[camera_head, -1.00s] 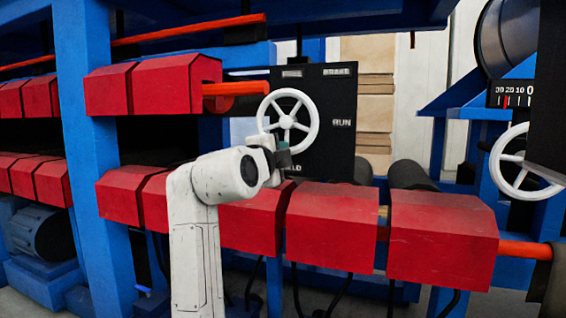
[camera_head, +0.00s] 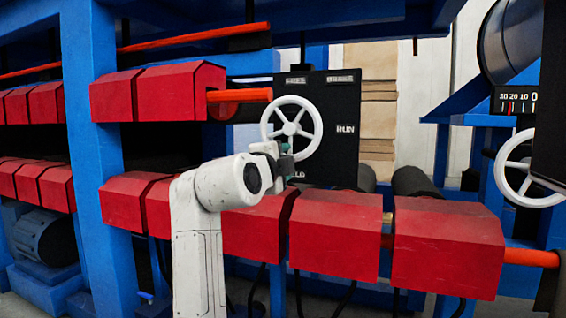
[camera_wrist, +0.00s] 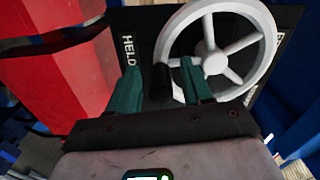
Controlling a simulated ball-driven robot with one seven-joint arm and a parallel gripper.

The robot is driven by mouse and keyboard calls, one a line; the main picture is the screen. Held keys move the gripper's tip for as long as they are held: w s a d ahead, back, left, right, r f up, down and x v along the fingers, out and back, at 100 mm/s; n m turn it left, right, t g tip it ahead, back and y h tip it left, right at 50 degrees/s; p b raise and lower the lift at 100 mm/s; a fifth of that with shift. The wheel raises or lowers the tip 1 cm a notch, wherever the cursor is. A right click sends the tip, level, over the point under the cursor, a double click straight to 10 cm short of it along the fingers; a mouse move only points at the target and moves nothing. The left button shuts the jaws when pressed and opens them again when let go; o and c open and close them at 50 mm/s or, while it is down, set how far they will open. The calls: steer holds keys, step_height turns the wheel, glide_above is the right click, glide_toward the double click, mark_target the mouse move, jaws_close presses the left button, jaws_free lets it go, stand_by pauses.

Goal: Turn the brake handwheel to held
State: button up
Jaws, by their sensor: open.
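The white spoked brake handwheel (camera_head: 291,130) is mounted on a black panel (camera_head: 345,105). The panel reads BRAKE at the top and RUN at the right; a partly hidden label below the wheel reads HELD in the wrist view. My gripper (camera_head: 286,160) is at the lower rim of the wheel. In the wrist view my gripper (camera_wrist: 158,68) has its two green fingers apart, with a dark cylindrical knob (camera_wrist: 160,85) between them. The wheel (camera_wrist: 210,50) lies just beyond the fingers. I cannot tell whether a finger touches it.
Red angular blocks (camera_head: 335,232) run in a row below the panel, close under my arm. Another red block (camera_head: 180,92) with an orange bar (camera_head: 240,95) is left of the wheel. A second white handwheel (camera_head: 520,168) stands at the far right beside a numbered scale (camera_head: 517,100).

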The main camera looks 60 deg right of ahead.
steer(key=a+p, duration=0.1)
steer(key=a, duration=0.9)
steer(key=shift+s+a, duration=0.35)
steer(key=shift+s, duration=0.05)
steer(key=w+a+f+n+t+y, duration=0.1)
steer(key=a+f+n+t+y, duration=0.15)
steer(key=f+n, duration=0.6)
steer(key=w+a+f+n+t+y, duration=0.1)
steer(key=f+n+y, duration=0.25)
steer(key=f, duration=0.95)
steer(key=w+a+f+n+t+y, duration=0.1)
steer(key=f+n+t+y, duration=0.1)
steer(key=f+n, duration=0.7)
steer(key=s+a+f+n+g+y, duration=0.3)
steer(key=s+a+f+n+y, duration=0.25)
steer(key=s+a+f, duration=0.55)
steer(key=s+a+f+n+g+y, duration=0.35)
steer(key=s+f+n, duration=0.4)
steer(key=f, duration=0.75)
step_height(320, 180, up, 29)
steer(key=s+a+m+p, duration=0.1)
steer(key=s+p, duration=0.1)
steer(key=p, duration=2.8)
steer(key=shift+r+t+y, duration=0.15)
steer(key=shift+t+y, duration=0.25)
